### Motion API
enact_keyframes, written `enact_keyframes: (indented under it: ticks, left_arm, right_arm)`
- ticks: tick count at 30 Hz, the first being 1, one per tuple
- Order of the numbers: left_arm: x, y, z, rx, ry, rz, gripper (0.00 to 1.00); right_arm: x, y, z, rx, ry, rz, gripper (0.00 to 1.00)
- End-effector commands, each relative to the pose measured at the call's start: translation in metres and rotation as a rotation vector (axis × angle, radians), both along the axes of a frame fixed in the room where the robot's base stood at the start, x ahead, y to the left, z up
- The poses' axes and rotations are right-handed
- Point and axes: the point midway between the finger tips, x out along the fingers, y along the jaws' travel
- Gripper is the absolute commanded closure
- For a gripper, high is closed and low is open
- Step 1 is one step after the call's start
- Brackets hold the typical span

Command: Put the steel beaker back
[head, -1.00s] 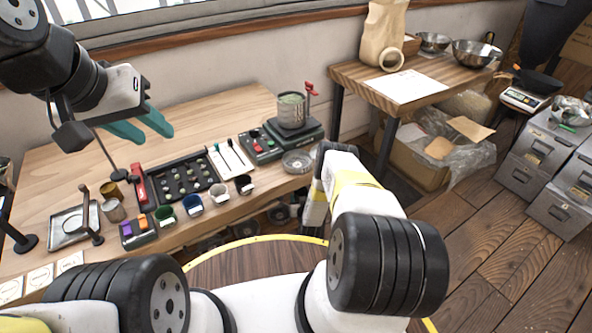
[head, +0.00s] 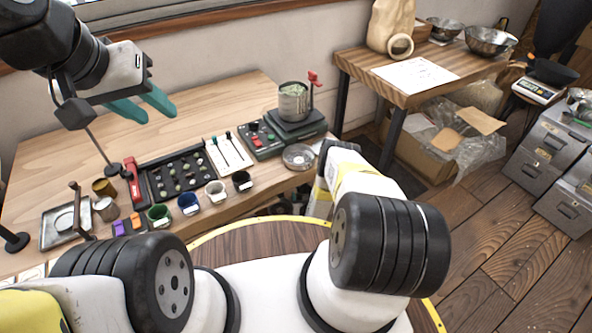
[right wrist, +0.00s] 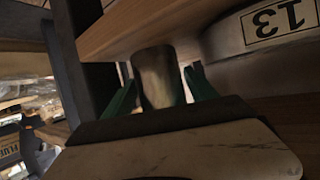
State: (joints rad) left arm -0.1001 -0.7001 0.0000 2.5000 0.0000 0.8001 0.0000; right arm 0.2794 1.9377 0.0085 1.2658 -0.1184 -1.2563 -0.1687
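In the right wrist view a dull metallic cylinder, seemingly the steel beaker (right wrist: 158,78), stands between the green fingers of my right gripper (right wrist: 160,88). The fingers lie close against both its sides. In the head view this gripper and its load are hidden behind my right arm. My left gripper (head: 143,107) is open and empty above the left part of the workbench (head: 60,140). A steel vessel of greenish beans (head: 293,102) stands on the dark scale (head: 297,125) at the bench's right end.
A black sample tray (head: 180,174) and several small cups, including a white one (head: 215,191), occupy the bench front.

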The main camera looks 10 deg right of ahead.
Motion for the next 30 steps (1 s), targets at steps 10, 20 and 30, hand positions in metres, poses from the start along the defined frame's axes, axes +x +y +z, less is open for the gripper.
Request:
enact_keyframes:
  ticks: [10,20,30]
  left_arm:
    - [0.000,0.000,0.000,0.000,0.000,0.000,0.64]
    - [0.000,0.000,0.000,0.000,0.000,0.000,0.64]
    - [0.000,0.000,0.000,0.000,0.000,0.000,0.64]
  right_arm:
    - [-0.001,0.000,0.004,0.000,0.001,0.000,0.34]
    - [-0.058,0.006,0.027,0.001,0.005,0.000,0.34]
    - [-0.106,0.010,0.047,0.000,0.002,0.000,0.34]
